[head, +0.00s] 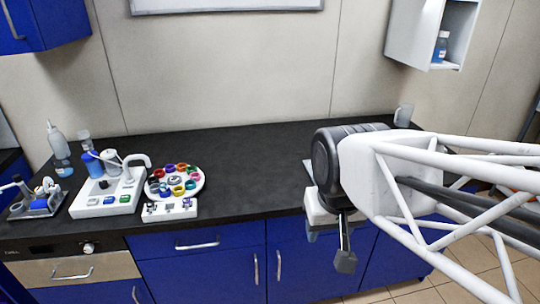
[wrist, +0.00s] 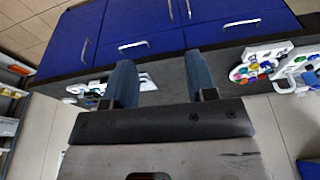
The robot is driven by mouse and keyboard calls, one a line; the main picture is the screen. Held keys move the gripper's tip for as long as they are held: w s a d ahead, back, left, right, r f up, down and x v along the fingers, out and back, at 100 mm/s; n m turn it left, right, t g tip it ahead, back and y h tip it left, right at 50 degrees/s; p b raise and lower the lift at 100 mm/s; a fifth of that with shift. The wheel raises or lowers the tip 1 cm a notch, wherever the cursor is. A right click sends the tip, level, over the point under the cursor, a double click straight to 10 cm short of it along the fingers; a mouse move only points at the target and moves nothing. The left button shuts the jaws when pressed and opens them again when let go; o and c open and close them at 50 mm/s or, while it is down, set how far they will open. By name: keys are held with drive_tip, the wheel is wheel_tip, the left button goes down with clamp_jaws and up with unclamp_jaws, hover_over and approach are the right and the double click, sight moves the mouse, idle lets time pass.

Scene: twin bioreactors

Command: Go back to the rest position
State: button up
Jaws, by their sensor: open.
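My gripper (head: 344,260) is in the right half of the head view, in front of the dark counter's front edge, with its fingers pointing down. In the wrist view my gripper (wrist: 160,76) shows two blue-grey fingers spread well apart. I see nothing held between them. The fingers partly cover a white device behind them. My arm's wrist and white lattice link hide the right part of the counter in the head view.
The dark counter (head: 250,165) is clear in its middle. At left stand a white twin-vessel unit (head: 108,200), a round carousel of coloured caps (head: 205,183) and a small white box (head: 170,210). A mug (head: 403,115) stands at the back right. Blue cabinets (head: 210,270) are below.

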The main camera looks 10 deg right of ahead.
drive_tip(key=shift+s+d+f+n, duration=0.15)
drive_tip(key=shift+s+f, duration=0.1)
drive_tip(key=shift+s, duration=0.25)
drive_tip(key=shift+s+d+f+n, duration=0.1)
drive_tip(key=shift+s+f+n, duration=0.1)
drive_tip(key=shift+s, duration=0.25)
